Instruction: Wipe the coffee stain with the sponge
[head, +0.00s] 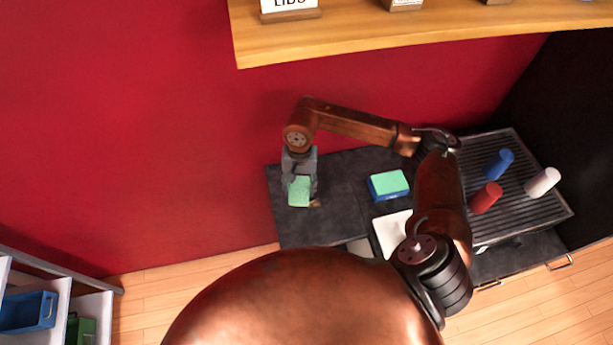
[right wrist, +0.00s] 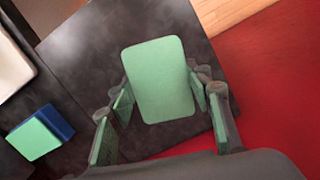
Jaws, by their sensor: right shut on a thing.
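My right gripper (head: 300,178) reaches down over the left part of the dark counter (head: 338,205). It is shut on a light green sponge (head: 299,192). In the right wrist view the sponge (right wrist: 160,80) lies flat between the two fingers, above the dark counter top. I cannot tell whether it touches the surface. A small brownish patch (head: 315,203) shows beside the sponge in the head view; I cannot tell whether it is the coffee stain or part of the gripper. Any stain under the sponge is hidden. My left gripper is not in view.
A blue block with a green top (head: 388,185) and a white tray (head: 391,233) stand right of the sponge. Blue (head: 499,163), red (head: 486,197) and white (head: 542,182) cups are on a ribbed rack (head: 520,207). A wooden shelf (head: 400,35) overhangs behind.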

